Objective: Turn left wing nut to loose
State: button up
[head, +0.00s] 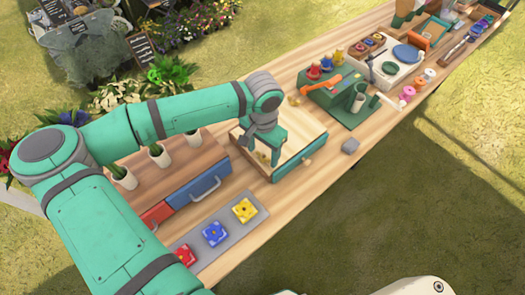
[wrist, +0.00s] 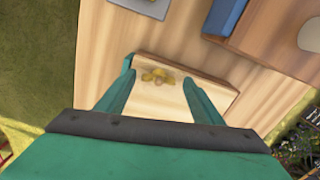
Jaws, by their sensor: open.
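My gripper (head: 267,152) is open and points down over a pale wooden board with green edges (head: 292,166) on the bench. In the wrist view, the two green fingers of my gripper (wrist: 159,82) stand apart on either side of a yellow brass wing nut (wrist: 157,75). The wing nut lies on the board's pale top (wrist: 160,104), near its edge. I cannot tell how high the fingertips are above it, or whether they touch the board. In the head view my gripper mostly hides this wing nut. A small brass piece (head: 294,99) shows behind my gripper; I cannot tell what it is.
A green press-like stand (head: 341,101) with an orange handle is at the right. A grey stone-like lump (head: 350,146) lies near the front edge. A blue drawer front (head: 199,186) and a grey tray (head: 216,234) with coloured squares are at the left. White pots (head: 160,155) stand behind.

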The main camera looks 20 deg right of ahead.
jog(key=shift+s+d, duration=0.1)
jog(key=shift+s, duration=0.05)
jog(key=c, duration=1)
jog(key=shift+c, duration=0.2)
